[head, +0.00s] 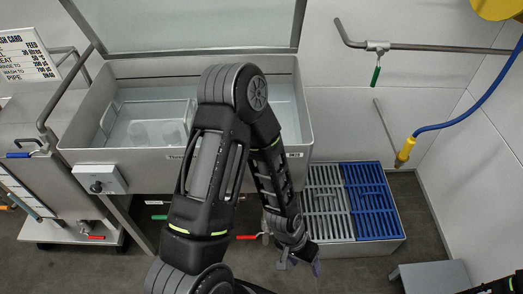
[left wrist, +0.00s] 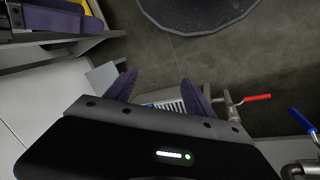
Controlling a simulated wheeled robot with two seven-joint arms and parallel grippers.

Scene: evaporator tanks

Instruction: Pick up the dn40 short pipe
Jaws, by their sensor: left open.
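I cannot make out a dn40 short pipe for certain in either view. My left gripper (head: 300,265) hangs low in the head view, in front of the left corner of the floor grating box. In the left wrist view the purple fingers of my left gripper (left wrist: 158,84) are spread apart. No object shows held between them; a striped white and blue patch shows behind them. Purple finger-like parts, probably my right gripper (left wrist: 50,32), show at the top left of the wrist view. Their opening is unclear.
The box with white and blue grates (head: 399,220) stands against the wall. A steel tank (head: 140,69) with a raised lid stands behind my left arm. A red valve handle (head: 246,237) is left of the gripper. A grey step (head: 432,275) stands at lower right.

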